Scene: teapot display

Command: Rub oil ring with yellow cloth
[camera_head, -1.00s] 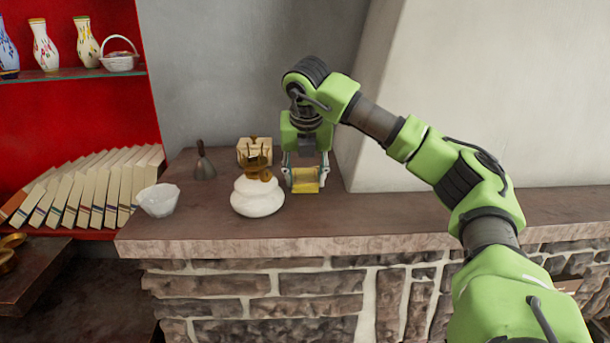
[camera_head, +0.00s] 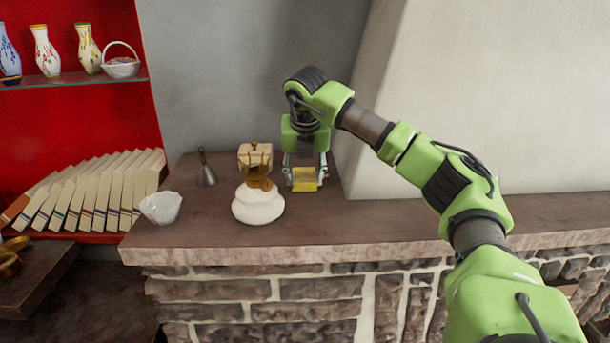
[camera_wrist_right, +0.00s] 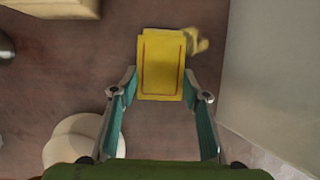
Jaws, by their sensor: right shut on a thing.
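The yellow cloth (camera_head: 305,180) is held between the fingertips of my right gripper (camera_head: 305,172), low over the brown counter. In the right wrist view the cloth (camera_wrist_right: 160,62) is a flat yellow pad with a thin red outline, between the two teal-lined fingers of the gripper (camera_wrist_right: 162,95). A crumpled yellow bit (camera_wrist_right: 198,42) shows at its upper right. I cannot make out an oil ring in either view; the cloth and gripper hide part of the counter. My left gripper is not in view.
A bell (camera_head: 206,170) and white bowl (camera_head: 161,207) are further left. A pale wall (camera_head: 400,150) rises close right.

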